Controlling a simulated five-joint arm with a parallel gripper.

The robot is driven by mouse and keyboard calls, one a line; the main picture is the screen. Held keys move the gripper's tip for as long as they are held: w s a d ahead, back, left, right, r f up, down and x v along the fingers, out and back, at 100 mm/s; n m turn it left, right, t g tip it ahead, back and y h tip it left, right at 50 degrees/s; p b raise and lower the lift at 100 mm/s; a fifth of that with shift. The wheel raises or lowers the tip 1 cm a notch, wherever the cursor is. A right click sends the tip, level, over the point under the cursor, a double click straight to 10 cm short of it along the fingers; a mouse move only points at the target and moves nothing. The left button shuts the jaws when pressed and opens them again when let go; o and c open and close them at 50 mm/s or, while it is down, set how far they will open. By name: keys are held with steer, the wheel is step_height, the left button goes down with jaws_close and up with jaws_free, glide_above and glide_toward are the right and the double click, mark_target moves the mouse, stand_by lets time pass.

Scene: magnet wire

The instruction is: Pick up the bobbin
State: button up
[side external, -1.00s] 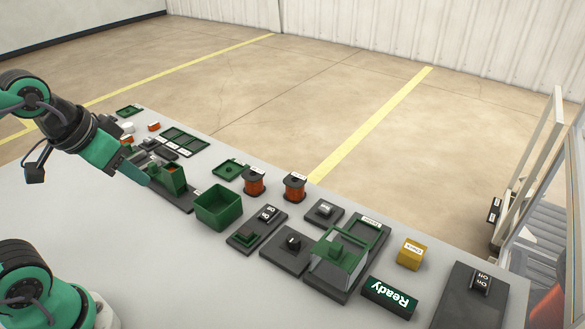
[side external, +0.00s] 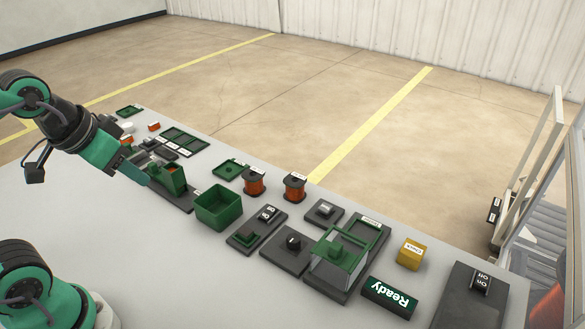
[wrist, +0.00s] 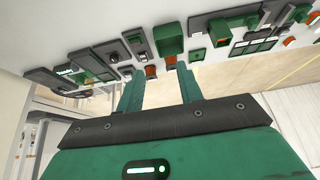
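Two copper-wound bobbins with dark flanges stand upright at the back of the table. One bobbin (side external: 254,184) is left of the other bobbin (side external: 294,188) in the side view. In the wrist view they look small and orange, one bobbin (wrist: 151,71) and another (wrist: 170,60), beyond my fingers. My gripper (side external: 142,168) is above the left part of the table, well left of both bobbins. In the wrist view my gripper (wrist: 158,85) has its two green fingers apart with nothing between them.
An open green bin (side external: 218,208) stands between my gripper and the bobbins. A dark fixture with a green block (side external: 174,180) is close by my gripper. Switch plates, a green-framed clear box (side external: 336,255), a yellow block (side external: 411,254) and a Ready sign (side external: 390,297) are to the right. The table's front is clear.

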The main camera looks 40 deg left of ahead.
stand_by(0.4)
steer(key=o, duration=0.6)
steer(key=shift+c, duration=0.2)
steer(key=n+g, duration=0.3)
steer(key=g, duration=0.2)
glide_above(253, 173)
steer(key=f, duration=1.4)
steer(key=shift+s+f, duration=0.25)
steer(key=shift+s, duration=0.1)
steer(key=shift+w+f+g, duration=0.3)
steer(key=shift+f, duration=0.35)
